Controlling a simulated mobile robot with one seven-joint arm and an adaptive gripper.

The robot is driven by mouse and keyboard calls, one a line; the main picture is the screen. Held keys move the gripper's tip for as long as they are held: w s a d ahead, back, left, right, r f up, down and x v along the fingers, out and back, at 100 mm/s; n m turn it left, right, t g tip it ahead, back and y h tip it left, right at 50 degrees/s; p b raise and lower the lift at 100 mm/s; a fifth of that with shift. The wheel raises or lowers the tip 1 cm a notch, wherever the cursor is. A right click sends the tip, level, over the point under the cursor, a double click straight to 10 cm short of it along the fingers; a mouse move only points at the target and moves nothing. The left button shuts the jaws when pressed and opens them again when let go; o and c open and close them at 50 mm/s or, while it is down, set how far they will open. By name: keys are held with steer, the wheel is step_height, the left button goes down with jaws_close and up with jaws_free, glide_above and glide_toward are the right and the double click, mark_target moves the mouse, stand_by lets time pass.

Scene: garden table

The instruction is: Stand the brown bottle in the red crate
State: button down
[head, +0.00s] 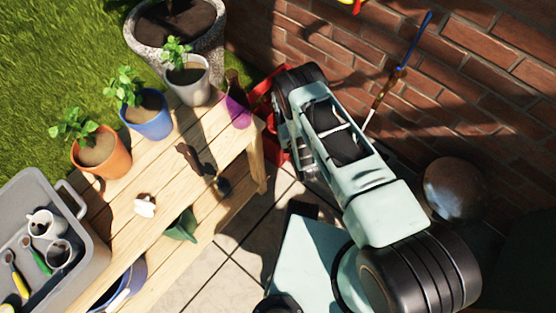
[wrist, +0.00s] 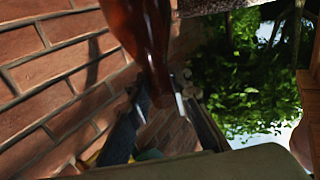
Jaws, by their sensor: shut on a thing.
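The brown bottle (wrist: 143,35) shows in the wrist view as dark, glossy glass that narrows toward my fingers. My gripper (wrist: 168,98) is shut on its narrow part; the bottle's far end runs out of the top of the picture. In the head view the gripper and bottle are hidden behind my arm or too dark to make out. The red crate (head: 283,157) shows in the head view just right of the table's end, mostly covered by my arm. Its inside is not visible, and the bottle's height over it cannot be told.
The wooden table (head: 115,222) holds potted plants, a purple pot (head: 238,112) near its right end, a white object (head: 145,206) and a grey tub (head: 88,240). A brick wall (head: 460,65) and a dark round object (head: 454,188) lie right of my arm.

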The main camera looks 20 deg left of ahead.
steer(key=shift+n+y, duration=0.3)
steer(key=f+b, duration=0.2)
steer(key=f, duration=0.2)
steer(key=f+b, duration=0.1)
steer(key=f, duration=0.4)
steer(key=s+f+b, duration=0.1)
steer(key=f+b, duration=0.1)
steer(key=f, duration=0.3)
steer(key=shift+a+b, duration=0.35)
steer(key=shift+f+b, duration=1.25)
steer(key=shift+f, duration=1.65)
steer(key=shift+f, duration=0.4)
steer(key=c, duration=1.8)
jaws_free()
steer(key=shift+o, duration=0.2)
